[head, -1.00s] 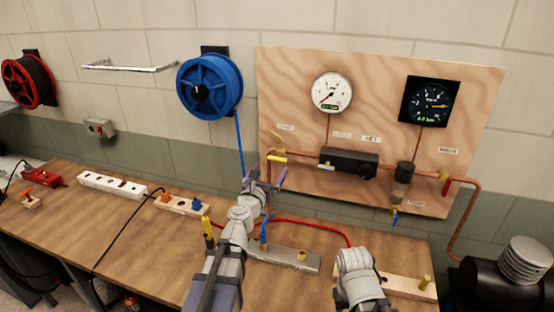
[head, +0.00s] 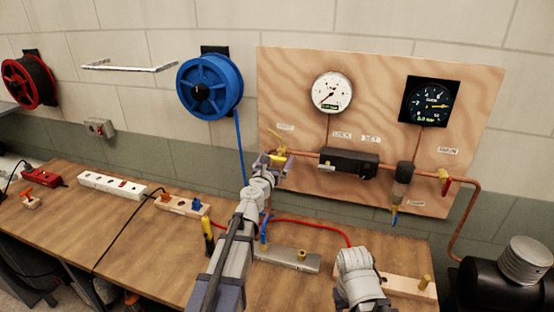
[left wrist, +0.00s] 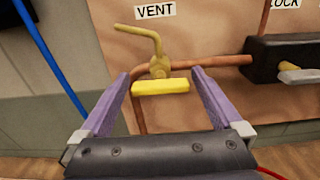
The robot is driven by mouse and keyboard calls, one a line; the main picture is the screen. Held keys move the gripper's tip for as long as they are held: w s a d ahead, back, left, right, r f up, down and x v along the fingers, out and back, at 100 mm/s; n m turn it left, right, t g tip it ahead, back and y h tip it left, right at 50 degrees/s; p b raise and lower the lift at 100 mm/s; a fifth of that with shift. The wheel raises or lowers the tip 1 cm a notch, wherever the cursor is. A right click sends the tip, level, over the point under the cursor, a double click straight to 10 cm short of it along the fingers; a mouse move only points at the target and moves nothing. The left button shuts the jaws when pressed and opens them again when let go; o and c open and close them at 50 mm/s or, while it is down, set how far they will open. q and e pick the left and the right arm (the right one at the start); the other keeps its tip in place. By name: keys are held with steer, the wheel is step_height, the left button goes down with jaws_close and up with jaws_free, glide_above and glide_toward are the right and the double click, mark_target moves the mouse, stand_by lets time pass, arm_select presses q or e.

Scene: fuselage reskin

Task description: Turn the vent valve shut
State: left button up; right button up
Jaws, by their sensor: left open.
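The vent valve (left wrist: 160,68) is a brass fitting on the copper pipe, below the VENT label (left wrist: 155,11). Its yellow handle (left wrist: 161,86) lies level, across the pipe that drops below it. A bent brass spout rises above the valve. In the head view the valve handle (head: 279,159) shows at the board's left side. My left gripper (left wrist: 163,78) is open, with one purple finger on each side of the handle and gaps at both ends. In the head view my left gripper (head: 272,164) partly covers the valve. The fingertips of my right gripper cannot be made out; its arm shows at lower middle right.
The plywood board (head: 300,70) carries a white gauge (head: 332,92), a black gauge (head: 429,102), a black regulator block (head: 349,162) and a red-handled valve (head: 445,187). A blue hose (head: 240,145) hangs left of my left arm. The bench's left part has power strips.

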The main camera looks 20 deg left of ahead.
arm_select(q)
steer(key=shift+c, duration=0.2)
steer(key=c, duration=1.2)
steer(key=shift+m, duration=0.4)
steer(key=m, duration=0.8)
steer(key=shift+d+m, duration=0.1)
steer(key=shift+m, duration=0.2)
steer(key=m, duration=0.4)
steer(key=shift+f, duration=0.1)
steer(key=shift+m, duration=2.2)
